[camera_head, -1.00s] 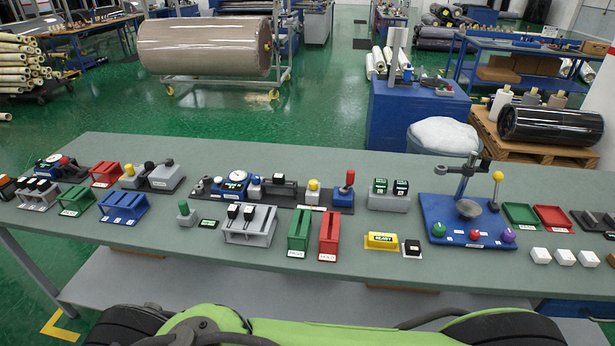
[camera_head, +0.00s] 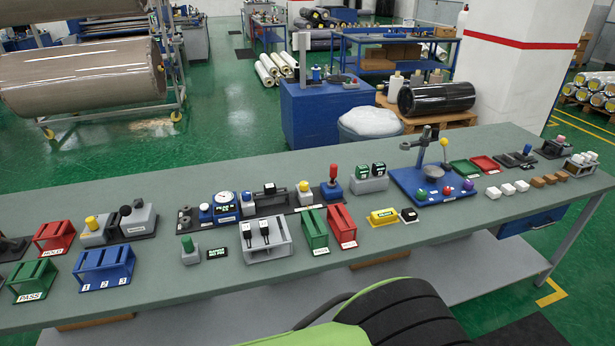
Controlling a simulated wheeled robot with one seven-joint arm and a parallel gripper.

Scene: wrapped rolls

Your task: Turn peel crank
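A long bench (camera_head: 400,240) with a grey-green top runs across the camera_head view. On it, a long black base carries a blue unit with a white dial (camera_head: 226,201), a black clamp-like block (camera_head: 270,193), a grey block with a yellow knob (camera_head: 305,190) and a blue block with an upright red handle (camera_head: 333,177). Left of it stands a grey box with black round knobs (camera_head: 137,214). I cannot tell which part is the peel crank. My gripper is not in view; only a green and black part of my body shows at the bottom.
A blue plate with a stand (camera_head: 430,180) and coloured knobs sits right of centre. Slotted holders in green (camera_head: 315,230), red (camera_head: 342,225), grey and blue (camera_head: 105,268) line the front. White blocks (camera_head: 508,189) lie at right. The bench front right is mostly clear.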

